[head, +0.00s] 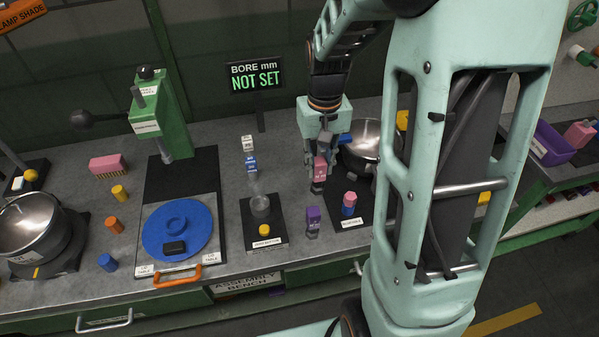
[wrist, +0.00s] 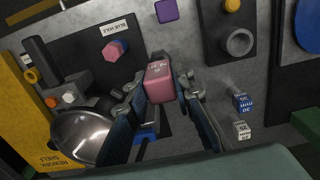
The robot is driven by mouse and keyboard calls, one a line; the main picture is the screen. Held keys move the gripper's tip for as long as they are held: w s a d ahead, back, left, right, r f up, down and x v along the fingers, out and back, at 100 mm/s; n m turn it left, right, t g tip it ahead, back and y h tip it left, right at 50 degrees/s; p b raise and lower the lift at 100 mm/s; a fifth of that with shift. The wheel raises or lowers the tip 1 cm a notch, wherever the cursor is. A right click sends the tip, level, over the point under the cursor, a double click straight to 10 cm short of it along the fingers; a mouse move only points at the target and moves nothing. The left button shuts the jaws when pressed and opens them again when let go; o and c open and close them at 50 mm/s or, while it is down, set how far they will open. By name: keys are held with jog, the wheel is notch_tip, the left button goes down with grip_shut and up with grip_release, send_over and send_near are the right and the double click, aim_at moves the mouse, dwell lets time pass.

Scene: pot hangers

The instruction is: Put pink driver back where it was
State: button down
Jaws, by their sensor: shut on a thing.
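The pink driver (head: 321,167) is a small pink block with printed marks on its face. My gripper (head: 320,176) is shut on it, and the driver hangs above the bench near the black plate at centre right. In the wrist view the pink driver (wrist: 160,83) sits between both fingertips. A white driver (head: 248,143) and a blue driver (head: 250,163) stand on the bench left of my gripper. A purple driver (head: 313,220) stands nearer the front edge. How far the pink driver is above the bench is hard to tell.
A black plate (head: 345,223) carries a pink-topped blue piece (head: 349,203). A metal bowl (head: 366,140) stands close right of my gripper.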

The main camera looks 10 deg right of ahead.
jog(key=w+a+f+b, duration=0.3)
jog(key=w+f+b, duration=0.1)
jog(key=f, duration=0.5)
jog(key=shift+b, duration=0.8)
jog(key=shift+f, duration=0.2)
jog(key=c, duration=1.7)
grip_release()
jog(key=shift+r, duration=0.15)
notch_tip(320, 180, up, 12)
jog(key=shift+r+p, duration=0.1)
jog(key=shift+p, duration=0.2)
